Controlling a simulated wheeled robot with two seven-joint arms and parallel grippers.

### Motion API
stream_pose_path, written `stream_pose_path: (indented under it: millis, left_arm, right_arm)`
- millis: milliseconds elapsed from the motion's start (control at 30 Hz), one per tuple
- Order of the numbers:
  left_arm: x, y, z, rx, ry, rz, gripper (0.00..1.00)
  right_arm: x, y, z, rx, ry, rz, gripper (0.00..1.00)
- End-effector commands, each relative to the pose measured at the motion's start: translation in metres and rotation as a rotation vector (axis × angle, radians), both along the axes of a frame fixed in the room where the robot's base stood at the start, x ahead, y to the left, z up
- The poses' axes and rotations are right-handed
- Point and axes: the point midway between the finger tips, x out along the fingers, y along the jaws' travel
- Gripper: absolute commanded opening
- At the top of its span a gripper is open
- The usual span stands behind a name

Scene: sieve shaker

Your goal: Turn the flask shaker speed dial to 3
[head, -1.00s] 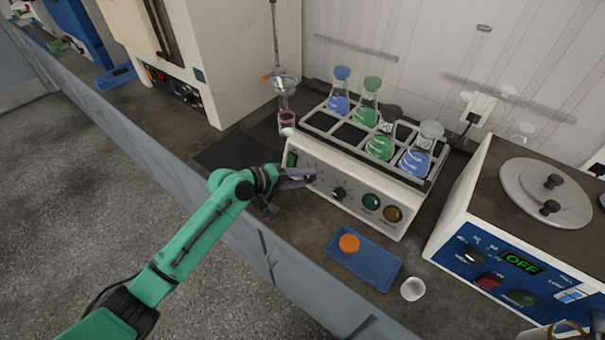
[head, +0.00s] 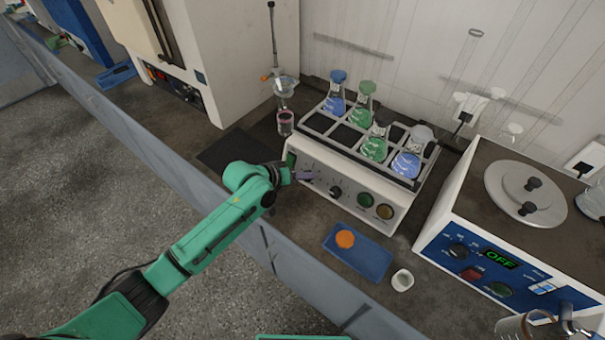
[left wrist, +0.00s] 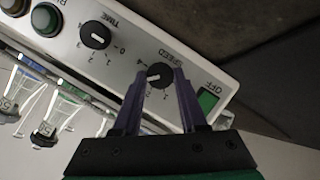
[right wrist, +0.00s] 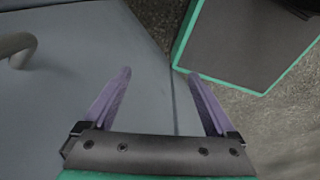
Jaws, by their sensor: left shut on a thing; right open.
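The flask shaker (head: 342,183) stands on the bench with flasks in its rack and a white front panel. In the left wrist view its black speed dial (left wrist: 159,75) sits between the purple fingers of my left gripper (left wrist: 163,80), which is shut on it. The dial's pointer mark is hard to read at this angle. The time dial (left wrist: 95,35) is beside it, free. In the head view my left gripper (head: 304,175) reaches the panel's left part and hides the speed dial. My right gripper (right wrist: 160,85) is open and empty, over the bench edge and floor.
A blue tray (head: 372,262) with an orange cap lies in front of the shaker, with a small white cup (head: 402,280) near it. A blue-fronted heating bath (head: 470,240) stands at right. A funnel stand (head: 285,90) is behind left.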

Motion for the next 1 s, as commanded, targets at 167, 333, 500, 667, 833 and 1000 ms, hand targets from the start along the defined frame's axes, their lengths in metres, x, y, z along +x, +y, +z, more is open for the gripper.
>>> stream_pose_path:
  millis: [167,333,500,667,833,1000]
  left_arm:
    - [-0.0013,0.0001,-0.0024,0.013,-0.003,-0.006,0.00]
    - [-0.0014,0.0000,-0.0027,0.014,-0.002,-0.005,0.00]
    - [-0.0016,0.0001,-0.0029,0.013,-0.003,-0.006,0.53]
    - [-0.0010,0.0000,-0.0019,0.013,-0.004,-0.005,0.72]
    - [-0.0006,0.0000,-0.0010,0.012,-0.005,-0.005,0.72]
    - [-0.0056,0.0066,0.0053,0.010,-0.007,-0.004,0.72]
  right_arm:
    - [0.0001,-0.0004,0.0010,-0.001,0.000,0.000,0.91]
    - [0.0001,-0.0005,0.0009,-0.001,0.000,0.000,0.91]
    - [0.0001,-0.0005,0.0008,-0.001,0.000,0.000,0.91]
    - [0.0001,-0.0004,0.0009,-0.001,0.000,0.000,0.91]
    - [0.0001,-0.0004,0.0009,-0.001,0.000,0.000,0.91]
    - [0.0001,-0.0004,0.0009,0.000,0.000,0.001,0.91]
